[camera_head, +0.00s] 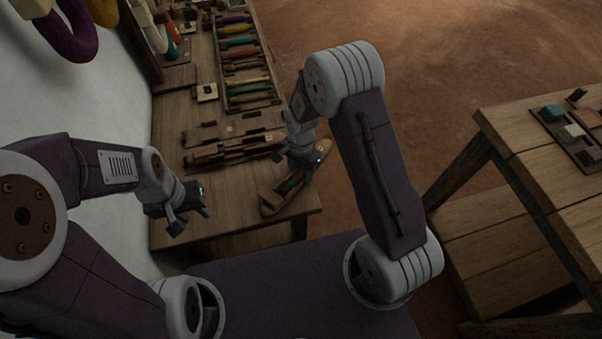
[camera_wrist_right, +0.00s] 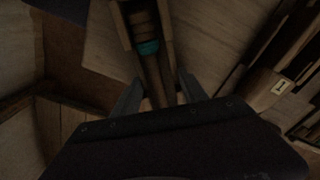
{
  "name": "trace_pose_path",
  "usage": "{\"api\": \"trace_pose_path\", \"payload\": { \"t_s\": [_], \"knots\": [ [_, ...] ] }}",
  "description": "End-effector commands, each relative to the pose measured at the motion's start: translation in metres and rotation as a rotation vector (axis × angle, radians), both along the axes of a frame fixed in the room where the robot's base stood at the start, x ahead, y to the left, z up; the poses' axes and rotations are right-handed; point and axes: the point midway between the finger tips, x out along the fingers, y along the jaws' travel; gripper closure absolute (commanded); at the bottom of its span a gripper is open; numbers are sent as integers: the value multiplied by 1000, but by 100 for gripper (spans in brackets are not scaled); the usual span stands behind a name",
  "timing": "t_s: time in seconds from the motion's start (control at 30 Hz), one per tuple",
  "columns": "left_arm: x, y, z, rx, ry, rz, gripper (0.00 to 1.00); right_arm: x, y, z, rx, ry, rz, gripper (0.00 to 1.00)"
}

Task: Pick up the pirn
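A boat-shaped wooden shuttle (camera_head: 270,207) lies near the front right corner of the wooden table, partly hidden by my right gripper (camera_head: 294,163). In the right wrist view, a slim wooden pirn (camera_wrist_right: 149,62) with a teal band lies between the two wooden sides of the shuttle (camera_wrist_right: 122,22). My right gripper (camera_wrist_right: 158,88) is open there, one finger on each side of the pirn's lower part. I cannot tell whether the fingers touch anything. My left gripper (camera_head: 191,222) is open and empty, above the table's front left part.
A rack (camera_head: 247,75) of several coloured pirns stands farther back on the table (camera_head: 240,237). Long dark wooden pieces (camera_head: 235,150) lie in front of it. Another wooden table (camera_head: 535,165) with small blocks is at the right. Bare tabletop lies at the front.

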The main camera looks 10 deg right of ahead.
Motion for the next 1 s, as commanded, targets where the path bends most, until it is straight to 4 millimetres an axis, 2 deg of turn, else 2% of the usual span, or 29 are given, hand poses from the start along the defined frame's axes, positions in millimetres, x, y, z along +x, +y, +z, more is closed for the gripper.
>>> {"api": "trace_pose_path", "payload": {
  "t_s": [0.03, 0.13, 0.47, 0.83, 1.0],
  "knots": [
    [0, 0, 0, 0, 0, 0, 64, 0, 0, 0, -1, 1, 0, 74],
    [0, 0, 0, 0, 0, 0, 64, 0, 0, 0, -1, 1, 0, 100],
    [0, 0, 2, 0, 0, 0, 64, 0, 0, 5, 0, -1, 0, 100],
    [0, 0, 12, 0, 0, 0, 64, 1, 0, 43, 0, -2, 0, 100],
    [0, 0, 15, 0, 0, 0, 64, 12, -14, 53, 0, -1, -3, 100]
  ]
}}
